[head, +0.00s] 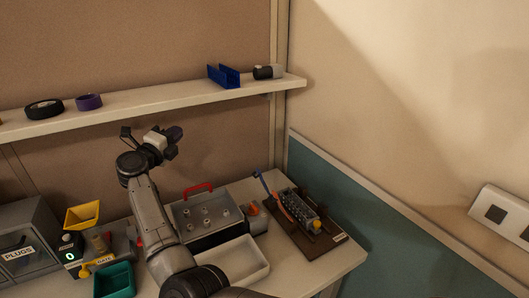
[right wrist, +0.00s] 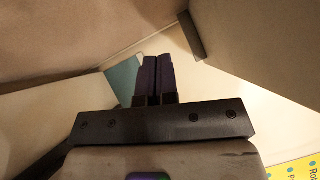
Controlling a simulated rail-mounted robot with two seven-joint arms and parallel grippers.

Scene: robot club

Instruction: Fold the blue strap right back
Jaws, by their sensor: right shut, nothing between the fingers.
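A dark board (head: 318,240) lies at the right end of the bench and bears a grey block with several round parts on top (head: 298,207). A thin blue strap (head: 264,184) sticks up at a tilt from the block's far left side, with its end in the air. An orange-red strip lies along the block's left side. My right gripper (head: 174,142) is up in the air at the left, well apart from the strap. In the right wrist view its dark fingers (right wrist: 157,75) are together with nothing between them. The strap is not visible there. My left gripper is out of view.
A grey case with a red handle (head: 198,190) and a white tray (head: 236,262) stand left of the board. A shelf (head: 180,100) above holds a blue bracket (head: 223,76), a dark cylinder (head: 268,72) and two rolls. A yellow hopper (head: 82,214) and green bin (head: 113,280) stand at left.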

